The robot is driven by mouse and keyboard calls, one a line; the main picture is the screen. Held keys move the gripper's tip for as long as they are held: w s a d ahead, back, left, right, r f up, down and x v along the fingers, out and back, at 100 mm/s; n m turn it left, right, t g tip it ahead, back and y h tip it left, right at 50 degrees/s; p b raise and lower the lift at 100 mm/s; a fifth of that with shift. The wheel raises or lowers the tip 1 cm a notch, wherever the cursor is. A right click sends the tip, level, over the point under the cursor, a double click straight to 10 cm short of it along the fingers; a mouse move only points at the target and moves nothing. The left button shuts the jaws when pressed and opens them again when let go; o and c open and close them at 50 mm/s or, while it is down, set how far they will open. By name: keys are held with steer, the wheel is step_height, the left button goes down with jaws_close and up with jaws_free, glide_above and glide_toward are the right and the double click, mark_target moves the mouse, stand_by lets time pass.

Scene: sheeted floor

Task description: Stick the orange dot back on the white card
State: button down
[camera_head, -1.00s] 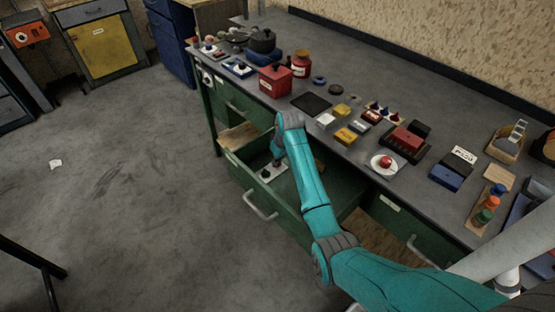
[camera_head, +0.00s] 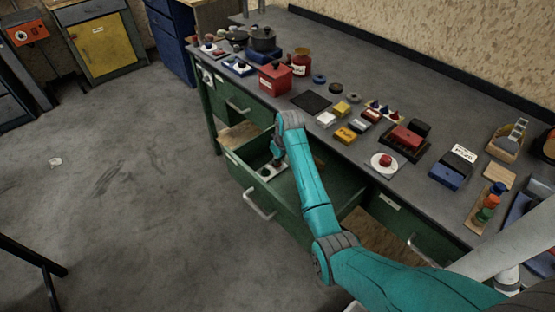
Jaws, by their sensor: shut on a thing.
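I cannot make out an orange dot for certain. Small pale card-like pieces lie on the bench: a white one (camera_head: 326,119) near the yellow blocks, and one with dark marks (camera_head: 463,153) at the right. My gripper (camera_head: 277,161) points down into the open green drawer (camera_head: 258,198), at a pale plate with dark round knobs (camera_head: 279,169). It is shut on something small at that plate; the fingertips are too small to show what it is.
The drawer's front stands out over the floor.

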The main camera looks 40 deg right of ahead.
steer(key=shift+f, duration=0.45)
steer(key=c, duration=1.2)
jaws_free()
steer(key=shift+r, duration=0.1)
steer(key=shift+v, duration=5.95)
